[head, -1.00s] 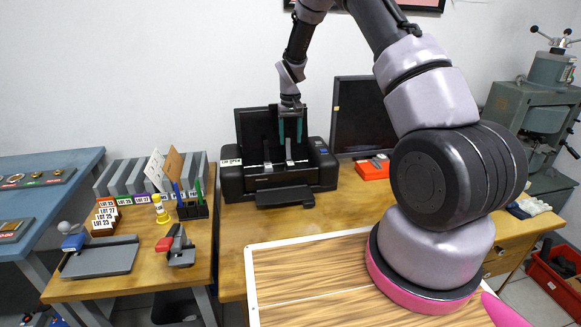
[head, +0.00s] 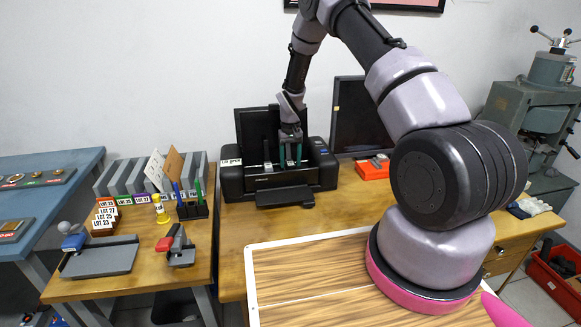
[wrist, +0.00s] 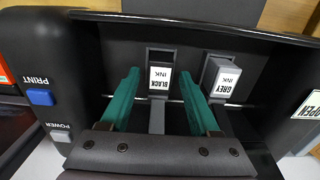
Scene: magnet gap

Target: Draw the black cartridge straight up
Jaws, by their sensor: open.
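The black cartridge (wrist: 160,80), with a white label reading BLACK INK, stands in the opened printer (wrist: 240,30) in the wrist view. The grey cartridge (wrist: 221,76), labelled GREY INK, stands to its right and looks slightly tilted. My gripper (wrist: 159,73) has two green fingers, spread open, one on each side of the black cartridge with a gap showing on both sides. In the head view my gripper (head: 290,161) reaches down into the printer (head: 232,186); the cartridges are small and partly hidden by the fingers there.
The printer's raised lid (head: 256,130) stands behind my gripper. A dark monitor (head: 360,118) and a red box (head: 370,170) are to the right. A pen holder (head: 192,211) and trays stand on the left table. The wooden tabletop before the printer (head: 235,225) is clear.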

